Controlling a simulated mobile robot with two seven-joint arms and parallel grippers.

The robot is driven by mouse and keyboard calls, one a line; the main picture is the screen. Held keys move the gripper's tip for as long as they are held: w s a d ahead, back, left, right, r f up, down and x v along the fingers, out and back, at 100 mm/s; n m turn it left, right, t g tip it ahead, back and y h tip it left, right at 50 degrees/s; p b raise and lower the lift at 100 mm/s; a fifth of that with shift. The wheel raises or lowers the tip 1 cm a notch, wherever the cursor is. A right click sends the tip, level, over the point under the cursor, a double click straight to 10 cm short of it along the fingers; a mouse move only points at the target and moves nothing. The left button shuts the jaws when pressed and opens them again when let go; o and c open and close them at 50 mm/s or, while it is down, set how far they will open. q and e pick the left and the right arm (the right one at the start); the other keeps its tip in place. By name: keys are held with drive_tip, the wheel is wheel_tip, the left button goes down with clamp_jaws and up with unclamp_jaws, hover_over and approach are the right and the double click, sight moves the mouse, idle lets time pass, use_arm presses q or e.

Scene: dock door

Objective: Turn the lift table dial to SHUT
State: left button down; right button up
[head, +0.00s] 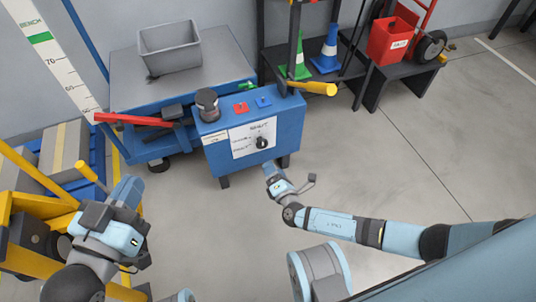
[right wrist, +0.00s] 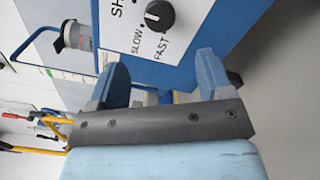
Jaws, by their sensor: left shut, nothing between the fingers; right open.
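The lift table dial (head: 262,143) is a round black knob on the white label panel (head: 241,142) of a blue box (head: 289,118). The panel reads SHUT above, with SLOW and FAST lower down. In the right wrist view the dial (right wrist: 160,15) shows a pale mark on its left side; I cannot tell which setting it points at. My right gripper (head: 270,169) is open and empty, just below and in front of the dial, apart from it. Its two blue fingers (right wrist: 164,78) show in the right wrist view, with the dial beyond them. My left gripper (head: 126,190) is shut and empty, far left of the dial.
A red lever (head: 130,119) sticks out left. A grey bin (head: 169,48) stands on the table behind. Yellow rails (head: 38,177) are near my left arm. Floor at right is clear.

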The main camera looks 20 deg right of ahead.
use_arm(q)
drive_tip(key=shift+s+d+f+n, duration=0.1)
drive_tip(key=shift+s+f+n, duration=0.15)
drive_tip(key=shift+f+n, duration=0.05)
use_arm(e)
drive_tip(key=s, duration=0.2)
drive_tip(key=shift+s, duration=0.4)
use_arm(q)
drive_tip(key=shift+w+r, duration=0.1)
drive_tip(key=shift+r, duration=0.1)
use_arm(e)
drive_tip(key=shift+s, duration=0.1)
